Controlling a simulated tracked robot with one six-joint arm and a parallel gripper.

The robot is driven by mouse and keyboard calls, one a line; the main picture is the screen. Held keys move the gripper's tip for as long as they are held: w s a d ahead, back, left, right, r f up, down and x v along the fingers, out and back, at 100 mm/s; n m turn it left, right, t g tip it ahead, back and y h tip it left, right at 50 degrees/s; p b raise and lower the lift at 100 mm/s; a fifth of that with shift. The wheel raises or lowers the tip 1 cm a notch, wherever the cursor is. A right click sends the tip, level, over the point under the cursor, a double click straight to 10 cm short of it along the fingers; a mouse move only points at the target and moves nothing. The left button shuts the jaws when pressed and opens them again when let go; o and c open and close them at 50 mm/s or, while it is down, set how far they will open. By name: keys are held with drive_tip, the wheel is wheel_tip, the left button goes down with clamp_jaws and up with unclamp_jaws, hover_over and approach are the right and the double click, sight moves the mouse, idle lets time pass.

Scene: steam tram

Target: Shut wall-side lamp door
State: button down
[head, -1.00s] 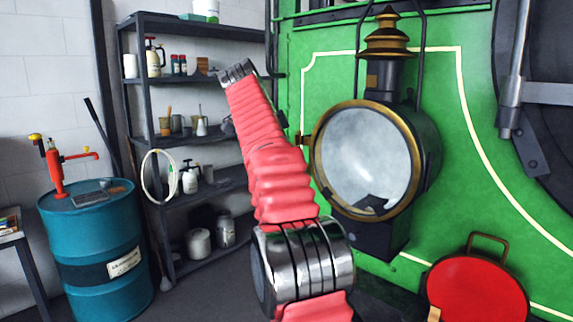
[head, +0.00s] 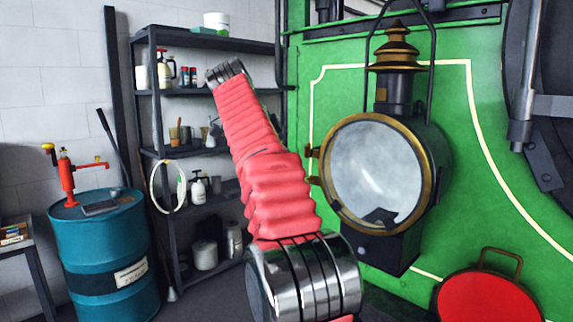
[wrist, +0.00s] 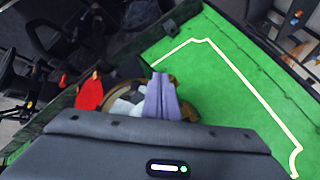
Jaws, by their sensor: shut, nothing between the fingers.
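The lamp (head: 408,105) stands against the green front, with a dark body and a tiered brass top. Its round glass door (head: 375,165) has a brass rim and hinges at the left. The door looks close against the lamp body; I cannot tell whether it is fully shut. In the wrist view the brass rim (wrist: 112,92) shows partly behind my gripper (wrist: 160,76). My gripper is shut and empty, over the lamp in that view; contact cannot be told. In the head view my gripper cannot be made out at the end of my arm.
A red round object with a handle (head: 488,300) is below right of the lamp. Dark shelving (head: 150,100) with bottles and jars stands left of the green front. A blue drum (head: 105,250) with a red pump stands farther left.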

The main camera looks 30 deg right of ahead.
drive_tip(key=s+a, duration=0.2)
drive_tip(key=a, duration=0.6)
drive_tip(key=shift+s+a, duration=0.3)
